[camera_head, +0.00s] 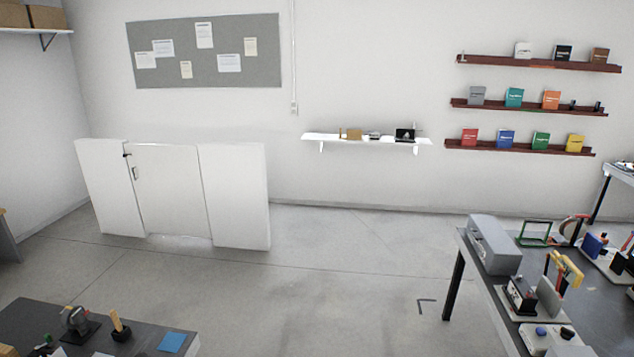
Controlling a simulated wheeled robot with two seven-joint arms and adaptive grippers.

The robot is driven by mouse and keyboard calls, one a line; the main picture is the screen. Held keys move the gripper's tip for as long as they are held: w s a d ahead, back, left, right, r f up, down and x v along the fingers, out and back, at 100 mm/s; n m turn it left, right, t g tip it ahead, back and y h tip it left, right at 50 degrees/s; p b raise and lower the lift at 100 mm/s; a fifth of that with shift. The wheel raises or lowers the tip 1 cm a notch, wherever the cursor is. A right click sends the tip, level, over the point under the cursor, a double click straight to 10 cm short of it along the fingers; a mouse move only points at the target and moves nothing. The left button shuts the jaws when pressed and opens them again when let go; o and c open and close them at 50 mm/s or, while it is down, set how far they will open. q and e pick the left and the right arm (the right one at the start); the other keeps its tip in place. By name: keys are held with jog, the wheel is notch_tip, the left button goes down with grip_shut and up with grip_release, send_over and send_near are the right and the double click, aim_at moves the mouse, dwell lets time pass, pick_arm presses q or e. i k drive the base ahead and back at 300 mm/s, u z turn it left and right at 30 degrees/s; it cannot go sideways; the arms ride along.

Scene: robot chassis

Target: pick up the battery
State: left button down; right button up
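I cannot pick out a battery with certainty. A small dark block with a reddish top (521,294) stands on a pale base on the right table (490,283), but it is too small to tell what it is. A blue block (594,244) stands farther back on the same table. Neither of my grippers is in view.
A grey box (494,244) sits at the right table's left edge, beside tools with yellow handles (566,270). A lower dark table (60,327) at bottom left holds small items and a blue square (172,342). The floor (330,285) between the tables is clear.

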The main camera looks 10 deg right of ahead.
aim_at(523, 296)
jog(key=z, duration=0.15)
jog(key=i, duration=2)
jog(key=z, duration=1.05)
jog(key=i, duration=1.6)
jog(key=z, duration=1.15)
